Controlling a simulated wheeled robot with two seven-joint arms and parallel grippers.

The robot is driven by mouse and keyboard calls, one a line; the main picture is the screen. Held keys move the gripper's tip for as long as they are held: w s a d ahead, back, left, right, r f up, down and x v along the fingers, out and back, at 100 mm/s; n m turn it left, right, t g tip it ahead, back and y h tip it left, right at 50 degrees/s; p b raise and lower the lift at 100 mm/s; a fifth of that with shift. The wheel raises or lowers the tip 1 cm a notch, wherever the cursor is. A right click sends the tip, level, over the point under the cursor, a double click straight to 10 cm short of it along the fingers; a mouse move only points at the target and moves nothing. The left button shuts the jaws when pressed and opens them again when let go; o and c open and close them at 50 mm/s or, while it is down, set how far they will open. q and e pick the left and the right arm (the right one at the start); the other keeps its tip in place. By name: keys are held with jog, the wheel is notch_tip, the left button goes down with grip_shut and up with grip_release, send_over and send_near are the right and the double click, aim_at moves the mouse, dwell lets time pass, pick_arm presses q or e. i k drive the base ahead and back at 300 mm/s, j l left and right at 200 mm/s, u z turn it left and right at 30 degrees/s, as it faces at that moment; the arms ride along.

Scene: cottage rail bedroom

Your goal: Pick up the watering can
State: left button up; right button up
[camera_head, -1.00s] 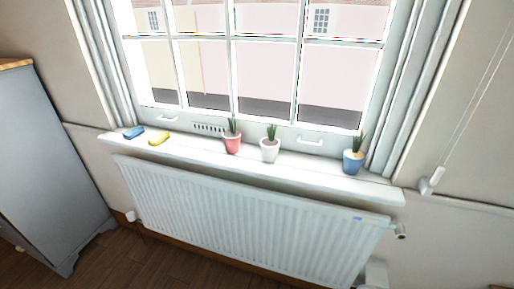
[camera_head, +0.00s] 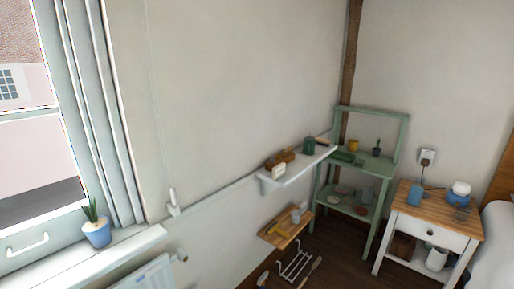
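I cannot pick out the watering can for certain. A small dark green vessel (camera_head: 309,146) stands on the white wall shelf (camera_head: 298,172). A blue-grey item (camera_head: 367,195) stands on the lower shelf of the green bench (camera_head: 372,170). Both are too small to tell whether either is a watering can. Neither of my grippers is in view.
A blue plant pot (camera_head: 97,232) stands on the windowsill at left, above a radiator (camera_head: 150,275). A wooden board shelf (camera_head: 286,230), a white wire rack (camera_head: 294,262) and a wood-topped nightstand (camera_head: 432,212) stand at right. A bed edge (camera_head: 497,245) is at far right.

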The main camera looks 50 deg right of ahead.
aim_at(309, 142)
jog(key=z, duration=2)
